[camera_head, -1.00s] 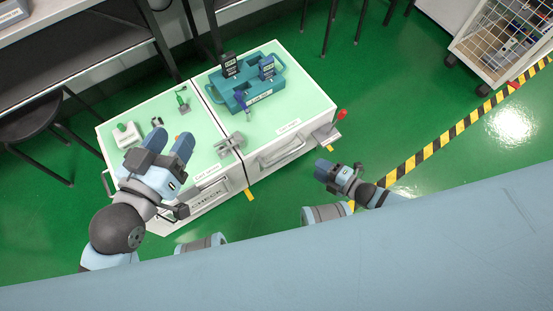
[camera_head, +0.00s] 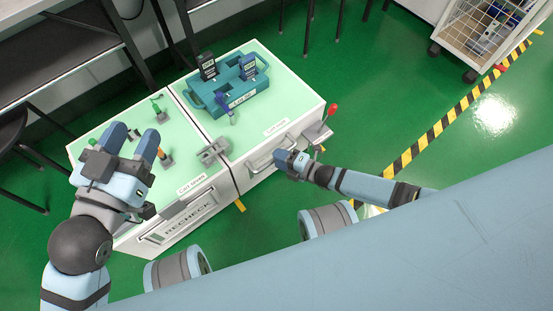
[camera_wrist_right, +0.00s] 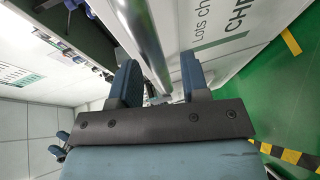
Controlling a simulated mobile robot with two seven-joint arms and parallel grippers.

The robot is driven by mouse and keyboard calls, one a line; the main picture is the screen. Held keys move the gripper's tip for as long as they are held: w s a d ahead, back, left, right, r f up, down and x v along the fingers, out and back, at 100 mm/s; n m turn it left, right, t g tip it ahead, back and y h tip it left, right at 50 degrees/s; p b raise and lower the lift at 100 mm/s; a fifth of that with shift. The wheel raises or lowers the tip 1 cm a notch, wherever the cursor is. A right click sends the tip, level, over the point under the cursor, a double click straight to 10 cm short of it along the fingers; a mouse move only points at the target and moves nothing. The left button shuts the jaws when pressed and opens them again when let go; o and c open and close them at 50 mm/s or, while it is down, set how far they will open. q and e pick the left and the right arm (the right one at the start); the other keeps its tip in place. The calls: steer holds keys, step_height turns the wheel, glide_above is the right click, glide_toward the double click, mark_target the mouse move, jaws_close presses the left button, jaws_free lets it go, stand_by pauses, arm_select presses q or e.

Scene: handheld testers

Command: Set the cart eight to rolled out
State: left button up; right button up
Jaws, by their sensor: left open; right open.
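Cart eight, the right-hand white cart (camera_head: 296,108) with a pale green top, stands against the left cart, labelled Cart seven (camera_head: 192,184). Its own small label (camera_head: 276,127) is hard to read. A grey bar handle (camera_head: 262,161) is on its front. My right gripper (camera_head: 281,156) is open at this handle. In the right wrist view, the bar (camera_wrist_right: 143,40) runs between the open fingers (camera_wrist_right: 160,78); contact cannot be told. My left gripper (camera_head: 131,137) is open above cart seven's top, holding nothing visible.
A grey latch-like fitting (camera_head: 213,151) sits at the carts' seam. A red-knobbed lever (camera_head: 331,110) is at cart eight's right corner. A teal carrier (camera_head: 228,92) with handheld testers stands on top. Green floor is open to the right, with a striped line (camera_head: 440,125).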

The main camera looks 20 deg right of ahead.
steer(key=shift+w+a+f, duration=0.15)
steer(key=shift+w+a, duration=0.35)
arm_select(q)
steer(key=shift+w+a+r+m, duration=0.1)
steer(key=shift+w+r+m, duration=0.05)
steer(key=shift+m, duration=0.15)
arm_select(e)
jaws_close()
